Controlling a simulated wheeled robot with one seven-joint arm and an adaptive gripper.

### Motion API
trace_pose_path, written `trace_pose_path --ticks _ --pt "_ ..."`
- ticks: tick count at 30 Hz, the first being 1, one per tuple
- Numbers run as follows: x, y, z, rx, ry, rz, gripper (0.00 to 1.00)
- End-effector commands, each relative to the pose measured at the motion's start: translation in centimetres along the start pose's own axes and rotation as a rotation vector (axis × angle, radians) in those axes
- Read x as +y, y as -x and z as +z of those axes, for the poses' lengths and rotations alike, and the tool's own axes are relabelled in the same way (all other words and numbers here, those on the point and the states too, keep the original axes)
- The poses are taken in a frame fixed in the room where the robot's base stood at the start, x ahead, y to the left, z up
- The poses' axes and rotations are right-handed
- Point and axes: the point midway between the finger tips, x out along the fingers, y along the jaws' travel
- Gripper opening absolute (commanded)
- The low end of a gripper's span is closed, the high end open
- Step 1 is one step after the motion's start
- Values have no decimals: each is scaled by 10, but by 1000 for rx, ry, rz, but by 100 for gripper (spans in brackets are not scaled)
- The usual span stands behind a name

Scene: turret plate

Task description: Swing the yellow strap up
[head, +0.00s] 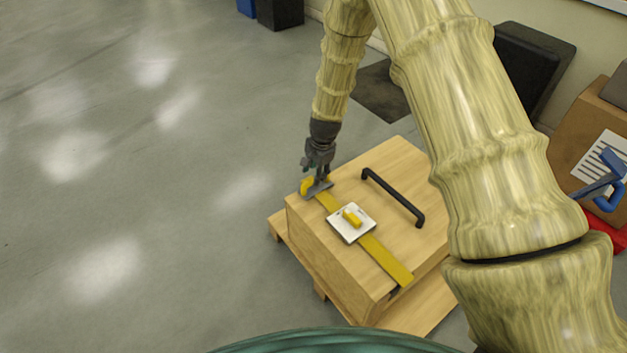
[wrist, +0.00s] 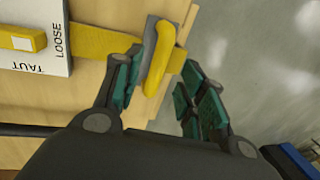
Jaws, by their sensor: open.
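A long yellow strap (head: 387,259) runs flat across the top of a wooden crate (head: 330,265); part of it also shows in the wrist view (wrist: 103,42). At its far end is a grey buckle plate with a raised yellow handle (head: 306,186), which stands close in the wrist view (wrist: 158,58). My gripper (head: 317,180) is at that far end, pointing down. In the wrist view its fingers (wrist: 163,62) are open, one on each side of the yellow handle. I cannot tell whether either finger touches it.
A white plate (head: 341,231) marked TAUT and LOOSE, with a yellow block, sits mid-strap. A black bar handle (head: 393,197) rises from the crate top beside it. The crate stands on a wooden pallet (head: 430,312). Floor to the left is clear; a cardboard box (head: 582,135) stands right.

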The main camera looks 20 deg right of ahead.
Motion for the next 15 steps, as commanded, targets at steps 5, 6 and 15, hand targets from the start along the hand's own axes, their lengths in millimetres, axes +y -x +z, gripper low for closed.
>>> trace_pose_path --ticks 5,6,15 --pt "0 -27 0 0 1 0 41" --pt "0 -31 0 0 1 0 41" --pt "0 -45 0 1 1 -1 41"
